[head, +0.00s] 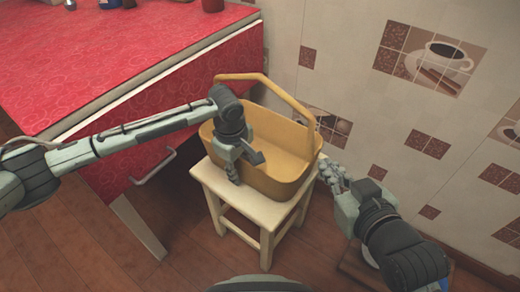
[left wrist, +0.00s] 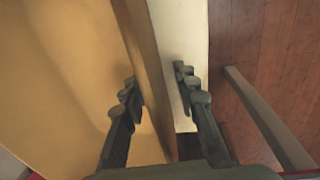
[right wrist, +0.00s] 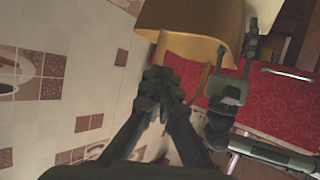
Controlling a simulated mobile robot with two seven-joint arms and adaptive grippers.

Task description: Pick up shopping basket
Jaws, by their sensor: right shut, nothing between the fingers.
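The yellow shopping basket (head: 283,140) stands upright on a small cream stool (head: 228,187), its arched handle (head: 290,95) raised. My left gripper (head: 246,166) is at the basket's near-left wall. In the left wrist view, the open fingers (left wrist: 157,88) straddle the basket wall (left wrist: 145,70), one finger inside and one outside, with a gap showing beside the wall. My right gripper (head: 330,168) is shut and empty, just off the basket's right end. In the right wrist view, its closed fingertips (right wrist: 162,80) lie below the basket (right wrist: 195,20) in the picture.
A red-topped counter (head: 110,50) with a drawer handle (head: 153,168) stands left of the stool. A tiled wall (head: 350,100) closes off the back and right. Wooden floor (head: 190,255) is open in front of the stool. A few containers (head: 212,5) sit at the counter's back.

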